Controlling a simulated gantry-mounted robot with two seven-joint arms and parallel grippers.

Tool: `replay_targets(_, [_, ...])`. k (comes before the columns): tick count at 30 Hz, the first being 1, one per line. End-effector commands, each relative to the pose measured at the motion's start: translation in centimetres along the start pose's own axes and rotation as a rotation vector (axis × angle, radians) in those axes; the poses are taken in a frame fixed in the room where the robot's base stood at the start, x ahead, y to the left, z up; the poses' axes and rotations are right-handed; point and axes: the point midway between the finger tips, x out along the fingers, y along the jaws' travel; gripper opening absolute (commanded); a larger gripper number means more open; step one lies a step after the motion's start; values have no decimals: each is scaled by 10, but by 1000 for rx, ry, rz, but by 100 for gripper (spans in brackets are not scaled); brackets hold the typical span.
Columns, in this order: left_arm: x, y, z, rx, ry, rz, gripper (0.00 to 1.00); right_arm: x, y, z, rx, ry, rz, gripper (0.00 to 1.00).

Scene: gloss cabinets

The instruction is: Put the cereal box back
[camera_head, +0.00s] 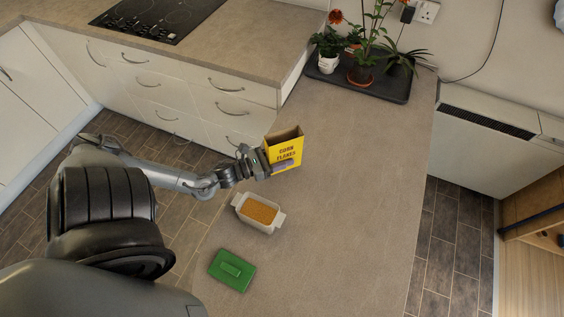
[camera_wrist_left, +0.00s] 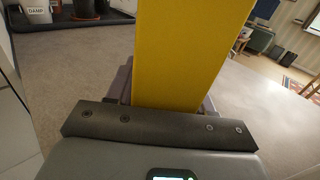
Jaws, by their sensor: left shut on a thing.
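The yellow cereal box (camera_head: 285,150), lettered "CORN FLAKES", is upright at the counter with its top open. My left gripper (camera_head: 276,168) is shut on the lower part of the box, coming from the left. In the left wrist view the box's plain yellow side (camera_wrist_left: 183,55) fills the middle, between the fingers. I cannot tell whether the box bottom touches the counter. My right gripper is not in view.
A pale container (camera_head: 241,216) filled with orange-brown cereal stands just in front of the box. A green lid (camera_head: 232,270) lies nearer. A dark tray (camera_head: 375,84) with potted plants is at the back. The counter (camera_head: 350,200) is clear to the right.

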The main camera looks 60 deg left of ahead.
Motion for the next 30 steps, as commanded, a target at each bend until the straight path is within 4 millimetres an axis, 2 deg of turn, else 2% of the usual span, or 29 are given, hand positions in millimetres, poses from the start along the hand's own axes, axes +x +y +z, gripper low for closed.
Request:
replay_targets(9, [0, 0, -36, -2, 0, 1, 19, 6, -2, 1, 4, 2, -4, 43])
replay_targets(24, [1, -1, -43, -1, 0, -1, 19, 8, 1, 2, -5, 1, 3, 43])
replay_targets(25, [1, -1, -42, -1, 0, -1, 56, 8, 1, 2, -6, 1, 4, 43])
replay_targets(29, [0, -1, -42, -1, 0, -1, 76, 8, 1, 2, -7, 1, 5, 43])
replay_targets(30, [0, -1, -42, -1, 0, -1, 77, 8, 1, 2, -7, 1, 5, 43])
